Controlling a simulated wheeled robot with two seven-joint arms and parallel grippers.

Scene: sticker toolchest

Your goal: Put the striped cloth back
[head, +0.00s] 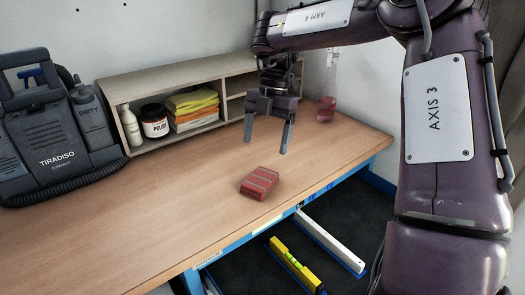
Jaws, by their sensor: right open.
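The striped cloth (259,184) is a small folded red block with pale stripes. It lies flat on the wooden bench top (190,215), close to the front edge. My right gripper (266,146) hangs from the arm at the right, above and behind the cloth. Its two fingers point down, spread apart, with nothing between them, and it does not touch the cloth. My left gripper is not in view.
A carpet cleaner (48,130) stands at left. A pinkish bottle (326,108) stands at back right. A yellow level (296,266) lies below the bench.

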